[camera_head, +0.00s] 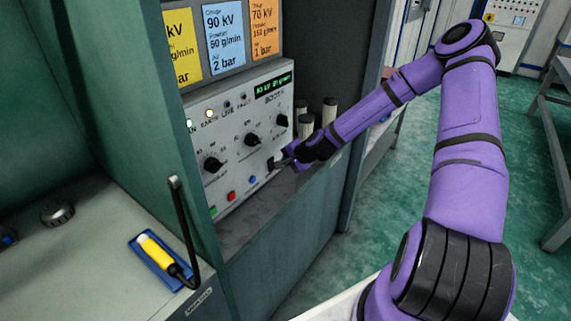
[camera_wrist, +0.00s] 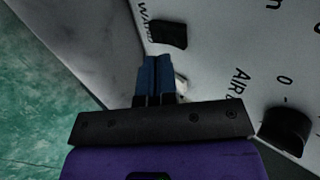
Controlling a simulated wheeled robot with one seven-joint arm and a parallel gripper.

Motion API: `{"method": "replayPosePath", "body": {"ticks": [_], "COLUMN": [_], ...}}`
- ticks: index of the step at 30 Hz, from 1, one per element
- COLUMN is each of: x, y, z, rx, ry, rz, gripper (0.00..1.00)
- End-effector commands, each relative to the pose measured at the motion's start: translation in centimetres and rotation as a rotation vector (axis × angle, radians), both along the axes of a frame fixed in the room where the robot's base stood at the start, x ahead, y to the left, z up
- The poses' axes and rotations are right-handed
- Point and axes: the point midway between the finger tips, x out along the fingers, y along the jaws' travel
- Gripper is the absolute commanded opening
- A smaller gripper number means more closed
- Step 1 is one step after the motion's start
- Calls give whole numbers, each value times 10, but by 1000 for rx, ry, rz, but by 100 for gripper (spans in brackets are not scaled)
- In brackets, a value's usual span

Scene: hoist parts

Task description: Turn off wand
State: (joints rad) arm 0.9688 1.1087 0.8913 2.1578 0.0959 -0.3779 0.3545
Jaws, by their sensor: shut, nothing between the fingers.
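The grey-white control panel (camera_head: 240,172) stands in the cabinet recess, with its lettering and dials facing me. A black switch (camera_wrist: 168,35) next to lettering that seems to read "WAND" shows in the wrist view; it also shows at the panel's lower right in the head view (camera_head: 270,164). My gripper (camera_head: 281,163) is at this corner of the panel. In the wrist view its blue fingers (camera_wrist: 155,68) are together and empty, their tips just below the switch. I cannot tell whether they touch it. A yellow-handled tool (camera_head: 155,251) lies in a blue tray on the left counter.
Black knobs (camera_head: 212,164) and green, red (camera_head: 231,195) and blue buttons sit on the panel. A knob (camera_wrist: 285,130) near "AIR" is right of my gripper in the wrist view. Pale-topped cylinders (camera_head: 329,110) stand right of the panel. A black bent rod (camera_head: 184,230) rises from the counter.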

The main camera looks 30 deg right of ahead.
Motion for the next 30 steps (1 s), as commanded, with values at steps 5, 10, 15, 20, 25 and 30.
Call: {"method": "replayPosePath", "body": {"ticks": [5,10,15,20,25,30], "x": [-6,-17,-32,-44,-51,-53], "y": [-5,-12,-19,-25,-28,-28], "z": [13,30,51,69,79,81], "rx": [-2,-2,-3,-1,-1,0], "ry": [-2,-1,-1,-1,-1,0], "rz": [1,-1,0,0,0,1], "gripper": [0,0,0,0,0,0]}}
